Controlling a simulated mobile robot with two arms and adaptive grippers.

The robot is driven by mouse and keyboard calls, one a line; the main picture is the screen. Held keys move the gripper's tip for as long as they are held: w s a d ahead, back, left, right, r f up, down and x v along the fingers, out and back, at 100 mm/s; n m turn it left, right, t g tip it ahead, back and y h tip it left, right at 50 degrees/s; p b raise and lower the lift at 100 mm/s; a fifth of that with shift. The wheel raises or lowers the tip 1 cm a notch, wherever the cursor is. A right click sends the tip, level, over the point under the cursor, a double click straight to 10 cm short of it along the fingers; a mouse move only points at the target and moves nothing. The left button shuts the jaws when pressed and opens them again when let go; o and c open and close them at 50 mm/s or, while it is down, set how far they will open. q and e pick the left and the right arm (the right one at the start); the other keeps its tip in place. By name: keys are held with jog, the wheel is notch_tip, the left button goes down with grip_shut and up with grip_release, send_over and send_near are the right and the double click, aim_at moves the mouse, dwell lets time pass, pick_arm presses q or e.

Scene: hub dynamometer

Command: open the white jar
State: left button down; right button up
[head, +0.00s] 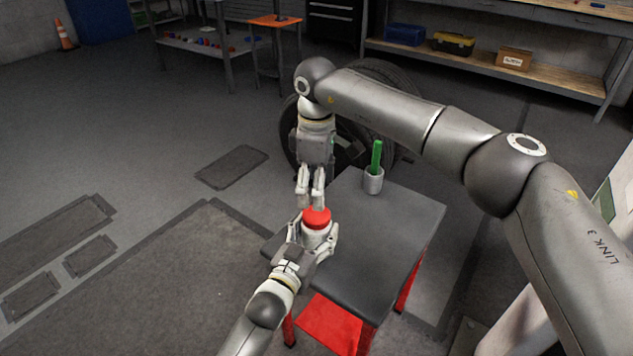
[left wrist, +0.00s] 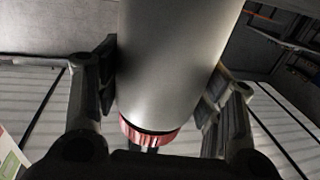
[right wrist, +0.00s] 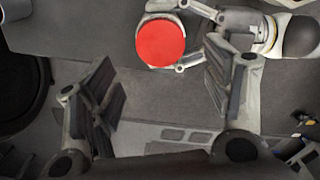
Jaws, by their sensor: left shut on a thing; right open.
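The white jar (head: 316,235) with its red lid (head: 317,217) is upright over the near left part of the small dark table (head: 385,245). My left gripper (head: 315,240) is shut around the jar's body, below the lid. In the left wrist view the jar's pale body (left wrist: 175,65) fills the space between the fingers, with the red rim of the lid (left wrist: 150,137) at its end. My right gripper (head: 311,204) points down, open and empty, above and just behind the lid. In the right wrist view the round lid (right wrist: 160,43) lies beyond the fingertips, not between them.
A grey cup (head: 373,182) holding a green object (head: 377,156) stands at the table's back edge. A tire (head: 375,110) stands behind the table, and my right arm passes over that side. A workbench with boxes is at the back right. The floor at left is open.

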aim_at(317, 214)
notch_tip(317, 214, down, 7)
jog(key=shift+f, duration=0.15)
dwell(0.4)
